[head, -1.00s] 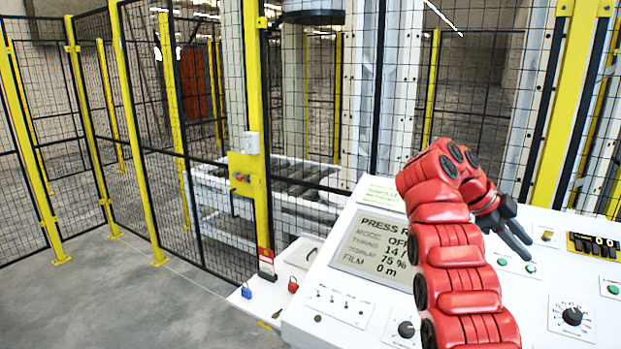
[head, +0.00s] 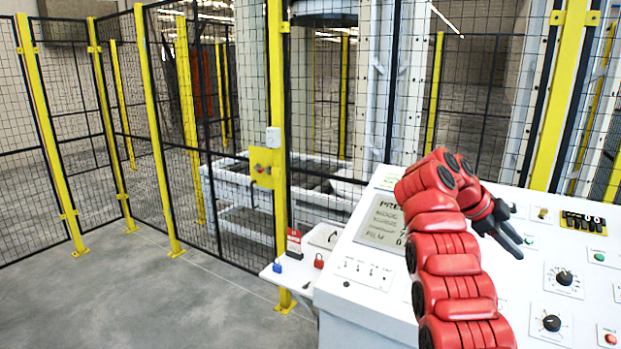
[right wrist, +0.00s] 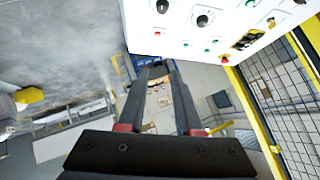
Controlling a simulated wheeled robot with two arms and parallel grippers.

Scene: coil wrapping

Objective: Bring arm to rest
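My red right arm comes in from the bottom right of the head view and crosses in front of the control console. My right gripper (head: 510,235) is dark and empty, above the console's panel, with its fingers pointing down and right. The right wrist view shows its two fingers (right wrist: 158,68) apart, with nothing held between them. The white console (head: 400,290) has knobs, buttons and a screen (head: 382,220) partly covered by my arm. It also shows at the top of the right wrist view (right wrist: 180,30). My left gripper is not in view.
A yellow-posted mesh fence (head: 150,130) runs behind the console and to the left. A small white shelf (head: 292,272) with a blue padlock (head: 277,267) and a red padlock (head: 318,261) juts from the console's left. Grey floor (head: 130,300) at the left is clear.

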